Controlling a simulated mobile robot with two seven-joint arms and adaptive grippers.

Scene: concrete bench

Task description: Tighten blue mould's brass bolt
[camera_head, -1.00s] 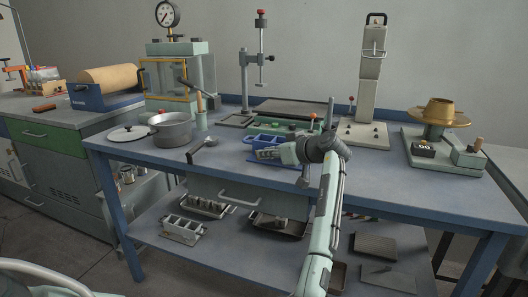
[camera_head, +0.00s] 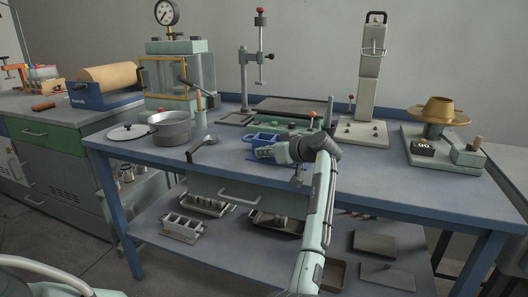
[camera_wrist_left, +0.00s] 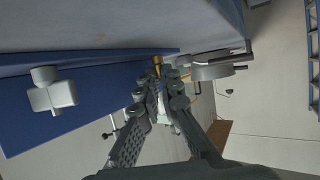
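The blue mould (camera_head: 247,139) lies on the bench around the middle, partly hidden by my left gripper (camera_head: 262,152). My left gripper comes in from the mould's right side, with its fingers at the mould. In the left wrist view, a small brass bolt (camera_wrist_left: 157,60) shows just beyond my fingertips (camera_wrist_left: 164,76), against a long blue surface (camera_wrist_left: 100,88). The fingertips are close together at the bolt; whether they grip it or leave a small gap is not clear. My right gripper is not seen.
A pot (camera_head: 172,130) and ladle (camera_head: 203,146) stand left of the mould. A green-based fixture (camera_head: 290,128) sits behind it. A tall grey press (camera_head: 367,95) and a brass-topped unit (camera_head: 437,112) stand to the right. The bench front right is clear.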

